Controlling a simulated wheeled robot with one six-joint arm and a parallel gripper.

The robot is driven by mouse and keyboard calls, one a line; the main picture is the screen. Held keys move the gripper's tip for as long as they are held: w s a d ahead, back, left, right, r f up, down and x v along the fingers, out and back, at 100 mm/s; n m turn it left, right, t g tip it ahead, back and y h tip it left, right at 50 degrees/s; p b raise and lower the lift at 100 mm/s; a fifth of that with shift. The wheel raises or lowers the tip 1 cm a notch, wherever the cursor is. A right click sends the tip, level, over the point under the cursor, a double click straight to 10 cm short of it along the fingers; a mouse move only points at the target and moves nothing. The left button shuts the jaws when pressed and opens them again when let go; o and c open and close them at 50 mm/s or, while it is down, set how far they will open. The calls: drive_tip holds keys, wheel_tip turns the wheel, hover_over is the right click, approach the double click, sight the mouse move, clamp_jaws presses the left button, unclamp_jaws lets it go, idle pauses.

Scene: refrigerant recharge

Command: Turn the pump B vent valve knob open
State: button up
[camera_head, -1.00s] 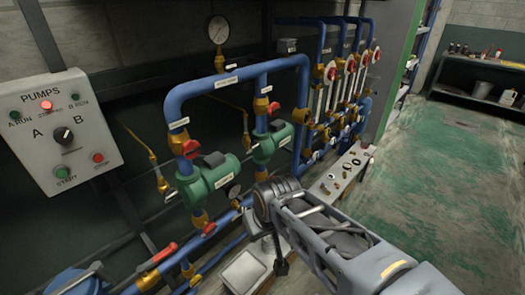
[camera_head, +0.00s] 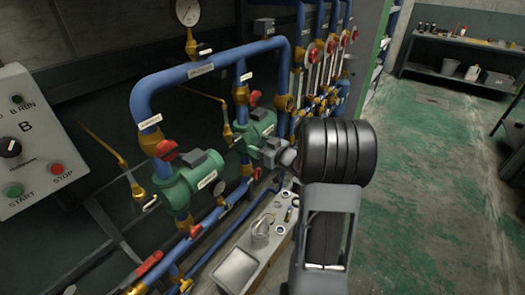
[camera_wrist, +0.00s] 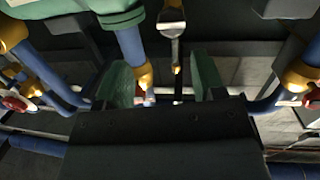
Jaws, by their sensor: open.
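Pump B (camera_head: 255,130) is the farther green pump on the blue pipework in the head view. A thin brass line (camera_head: 205,96) runs behind it to a brass fitting at its left. My gripper (camera_head: 268,150) is beside pump B, partly hidden by the wrist. In the wrist view my gripper (camera_wrist: 162,84) is open, its two green pads apart. A brass fitting with a pale flat piece (camera_wrist: 172,22) stands beyond the gap, apart from the pads. I cannot make out the vent valve knob for certain. A green pump body (camera_wrist: 110,12) is at the upper left.
Pump A (camera_head: 190,182) stands nearer, with a red handle above it. A bench (camera_head: 215,287) with a white tray (camera_head: 236,268) and small parts lies below the pumps. Flow tubes with red knobs (camera_head: 331,47) stand behind. Green floor (camera_head: 430,190) at right is clear.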

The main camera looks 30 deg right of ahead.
sight(238, 139)
drive_tip(key=w+a, duration=0.1)
drive_tip(key=w, duration=0.1)
drive_tip(key=w+a+y, duration=0.1)
drive_tip(key=w, duration=0.1)
drive_tip(key=w+a+f+y, duration=0.1)
drive_tip(key=w, duration=0.2)
drive_tip(key=shift+w+a+n+b, duration=0.1)
drive_tip(key=shift+a+n+b, duration=0.2)
drive_tip(key=shift+a+n, duration=0.1)
drive_tip(key=shift+d, duration=0.1)
drive_tip(key=c, duration=0.9)
drive_tip(key=shift+f+b, duration=0.1)
drive_tip(key=shift+b, duration=0.4)
drive_tip(key=shift+n+b, duration=0.35)
drive_tip(key=shift+n, duration=0.05)
drive_tip(key=n+b, duration=0.2)
drive_tip(key=b, duration=0.1)
drive_tip(key=shift+n+b, duration=0.55)
drive_tip(key=shift+n, duration=0.25)
